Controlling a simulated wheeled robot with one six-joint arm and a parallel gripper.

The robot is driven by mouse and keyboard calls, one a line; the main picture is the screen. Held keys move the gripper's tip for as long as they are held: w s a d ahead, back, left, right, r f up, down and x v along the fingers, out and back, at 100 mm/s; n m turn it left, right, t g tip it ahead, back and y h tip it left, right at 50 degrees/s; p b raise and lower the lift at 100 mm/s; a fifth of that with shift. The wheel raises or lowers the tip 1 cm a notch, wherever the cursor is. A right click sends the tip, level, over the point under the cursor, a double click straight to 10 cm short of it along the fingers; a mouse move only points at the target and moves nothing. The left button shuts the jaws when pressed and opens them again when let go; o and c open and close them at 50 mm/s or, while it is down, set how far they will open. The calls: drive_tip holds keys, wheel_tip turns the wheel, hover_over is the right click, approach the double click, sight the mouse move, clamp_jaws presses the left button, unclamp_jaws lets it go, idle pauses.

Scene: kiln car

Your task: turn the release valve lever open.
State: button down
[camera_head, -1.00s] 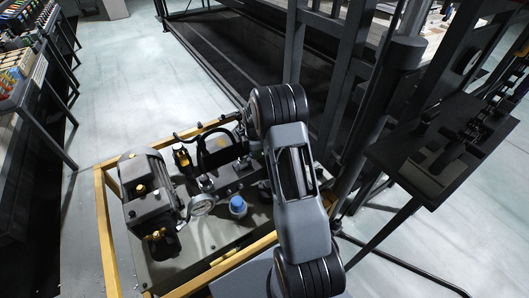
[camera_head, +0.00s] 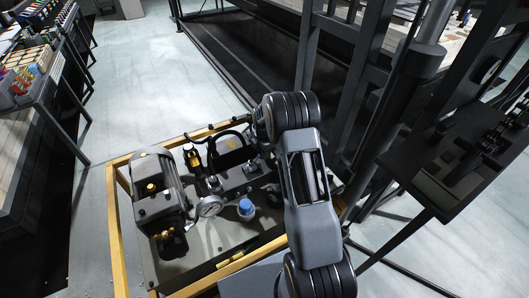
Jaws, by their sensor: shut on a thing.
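The hydraulic power unit stands on the floor inside a yellow frame (camera_head: 117,235), left of and partly behind my arm. It carries a grey motor (camera_head: 157,190), a round pressure gauge (camera_head: 209,207), a blue cap (camera_head: 246,208) and a black-and-yellow part (camera_head: 192,157). My arm reaches over the right side of this unit.
Dark steel uprights (camera_head: 307,50) of a large frame stand close behind and right of my arm. A dark panel (camera_head: 465,150) stands at the right. A bench with tools (camera_head: 28,85) is at the far left. Pale floor (camera_head: 135,75) is clear between.

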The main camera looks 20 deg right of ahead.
drive_tip(key=c, duration=0.9)
unclamp_jaws()
wheel_tip(320, 180, up, 14)
drive_tip(key=p, duration=0.2)
drive_tip(key=shift+f, duration=0.1)
